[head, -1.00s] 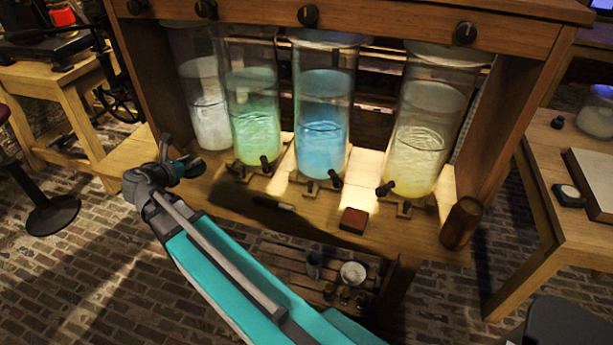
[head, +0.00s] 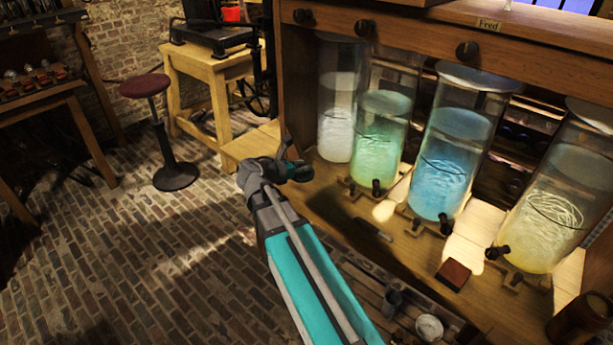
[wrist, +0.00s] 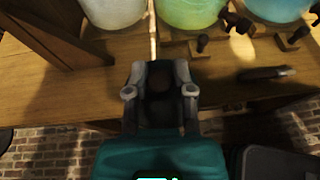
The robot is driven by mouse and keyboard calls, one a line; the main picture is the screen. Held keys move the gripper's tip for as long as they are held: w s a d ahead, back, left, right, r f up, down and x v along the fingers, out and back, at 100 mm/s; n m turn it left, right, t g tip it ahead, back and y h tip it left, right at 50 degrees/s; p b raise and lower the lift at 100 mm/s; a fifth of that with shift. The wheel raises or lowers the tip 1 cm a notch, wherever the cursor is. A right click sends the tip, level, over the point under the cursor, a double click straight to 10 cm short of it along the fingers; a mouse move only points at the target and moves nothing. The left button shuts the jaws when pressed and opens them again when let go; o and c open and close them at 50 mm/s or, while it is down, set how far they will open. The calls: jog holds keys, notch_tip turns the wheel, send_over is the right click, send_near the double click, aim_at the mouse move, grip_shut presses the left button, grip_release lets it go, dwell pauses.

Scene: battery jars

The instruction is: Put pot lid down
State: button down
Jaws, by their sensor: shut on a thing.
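My gripper (head: 292,170) is at the left end of the wooden bench (head: 243,148) under the jar rack, in front and to the left of the white jar (head: 336,125). In the wrist view my gripper (wrist: 160,90) is over the bench's front edge, with its fingers apart around a small dark rounded thing (wrist: 160,80). This thing is probably the pot lid, but it is mostly hidden and too dark to make out fully. I cannot tell whether it touches the bench.
Green (head: 380,140), blue (head: 452,160) and yellow (head: 550,225) jars stand along the bench with small taps in front. A red-brown block (head: 453,274) lies on the bench. A stool (head: 145,86) stands left on open brick floor (head: 135,260).

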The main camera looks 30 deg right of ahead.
jog(key=w+d+f+b, duration=0.1)
jog(key=w+f+b, duration=0.1)
jog(key=w, duration=0.1)
jog(key=w+d+f+b, duration=0.1)
jog(key=w+f+b, duration=0.1)
jog(key=w+f, duration=0.1)
jog(key=w+d+f+b, duration=0.1)
jog(key=w+f+b, duration=0.1)
jog(key=w+b, duration=0.1)
jog(key=shift+w+d+f, duration=0.1)
jog(key=shift+w+f, duration=0.15)
jog(key=shift+w, duration=0.45)
jog(key=shift+w+d+f+b, duration=0.15)
jog(key=shift+w+f+b, duration=0.3)
jog(key=shift+f+b, duration=0.1)
jog(key=shift+w+d+f+b, duration=0.1)
jog(key=shift+w+f+b, duration=0.15)
jog(key=shift+f+b, duration=0.15)
jog(key=shift+w+f+b, duration=0.2)
jog(key=shift+f+b, duration=0.1)
jog(key=shift+b, duration=0.05)
jog(key=shift+s+f+b, duration=0.1)
jog(key=shift+f+b, duration=1.15)
jog(key=shift+f, duration=0.15)
